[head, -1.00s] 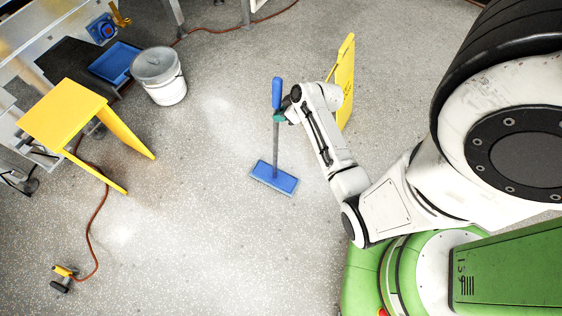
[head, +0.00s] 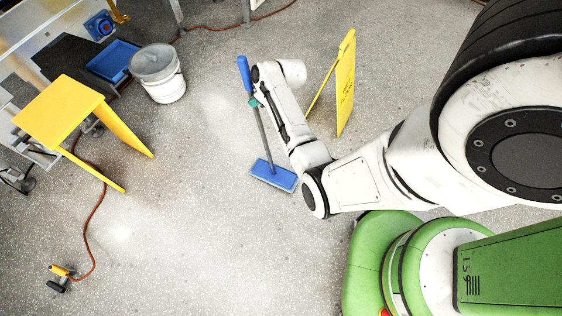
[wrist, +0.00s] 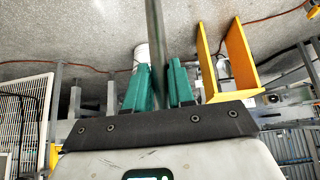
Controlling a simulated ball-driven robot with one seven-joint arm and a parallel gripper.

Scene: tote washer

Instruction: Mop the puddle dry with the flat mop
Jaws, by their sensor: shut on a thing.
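The flat mop (head: 273,176) has a blue rectangular head, a grey pole and a blue top grip. Its head appears to rest on the floor, and its pole tilts with the top to the left. My gripper (head: 253,102) is shut on the pole just below the blue grip. In the wrist view, the pole (wrist: 156,40) stands between the teal fingers of my gripper (wrist: 166,85). No clear puddle edge shows; pale shiny patches lie on the speckled floor left of the mop and at the lower left, and I cannot tell whether they are water or glare.
A yellow floor sign (head: 346,85) stands right of the mop, behind my arm. A grey-white bucket (head: 158,72), a blue tray (head: 113,60) and a yellow stool-like stand (head: 62,112) are at left. A red-brown cord (head: 101,212) runs to a yellow-handled tool (head: 60,275). The middle floor is clear.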

